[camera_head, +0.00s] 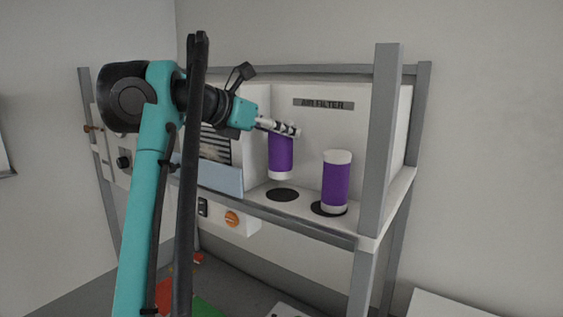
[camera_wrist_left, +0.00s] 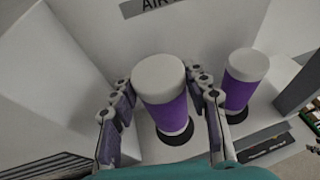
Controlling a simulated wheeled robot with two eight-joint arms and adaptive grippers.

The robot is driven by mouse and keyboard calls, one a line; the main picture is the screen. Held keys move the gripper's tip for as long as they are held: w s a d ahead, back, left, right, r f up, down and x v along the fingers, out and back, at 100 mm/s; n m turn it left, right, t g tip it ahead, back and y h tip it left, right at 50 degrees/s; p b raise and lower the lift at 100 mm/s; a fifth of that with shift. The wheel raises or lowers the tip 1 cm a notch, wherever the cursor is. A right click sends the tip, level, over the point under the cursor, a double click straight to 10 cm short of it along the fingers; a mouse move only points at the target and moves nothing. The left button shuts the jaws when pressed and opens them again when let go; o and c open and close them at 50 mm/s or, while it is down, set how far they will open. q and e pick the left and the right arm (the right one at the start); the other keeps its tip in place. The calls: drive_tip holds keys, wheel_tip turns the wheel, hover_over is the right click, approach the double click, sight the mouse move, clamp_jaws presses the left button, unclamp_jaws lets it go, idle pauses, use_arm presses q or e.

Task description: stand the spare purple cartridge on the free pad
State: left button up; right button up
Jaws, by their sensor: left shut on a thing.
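A purple cartridge (camera_head: 281,158) with white ends is held upright by my left gripper (camera_head: 279,128), which is shut on it near its top. In the left wrist view the same cartridge (camera_wrist_left: 163,92) is between the two fingers of the gripper (camera_wrist_left: 163,100). In the head view its lower end is just above a black round pad (camera_head: 282,195), and a small gap shows. The pad (camera_wrist_left: 176,134) is partly hidden behind the cartridge in the wrist view. A second purple cartridge (camera_head: 336,182) stands upright on the other black pad (camera_head: 319,209) to the right. My right gripper is not in view.
The pads are on a white shelf with a grey post (camera_head: 379,150) at its front right. A sign (camera_head: 323,104) reads AIR FILTER on the back wall. A light blue holder (camera_head: 212,177) stands to the left. An orange knob (camera_head: 232,219) is below the shelf.

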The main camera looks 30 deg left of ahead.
sight(281, 149)
use_arm(q)
drive_tip(key=f, duration=0.2)
drive_tip(key=w+f, duration=0.1)
drive_tip(key=f, duration=0.1)
drive_tip(key=shift+w+d+f, duration=0.1)
drive_tip(key=shift+w+f, duration=0.1)
drive_tip(key=shift+f, duration=0.15)
drive_tip(key=shift+s, duration=0.4)
drive_tip(key=shift+w+f, duration=0.1)
drive_tip(key=shift+w, duration=0.1)
drive_tip(key=o, duration=1.5)
drive_tip(key=shift+w+f, duration=0.1)
drive_tip(key=shift+w, duration=0.05)
drive_tip(key=shift+c, duration=0.2)
drive_tip(key=shift+s, duration=0.2)
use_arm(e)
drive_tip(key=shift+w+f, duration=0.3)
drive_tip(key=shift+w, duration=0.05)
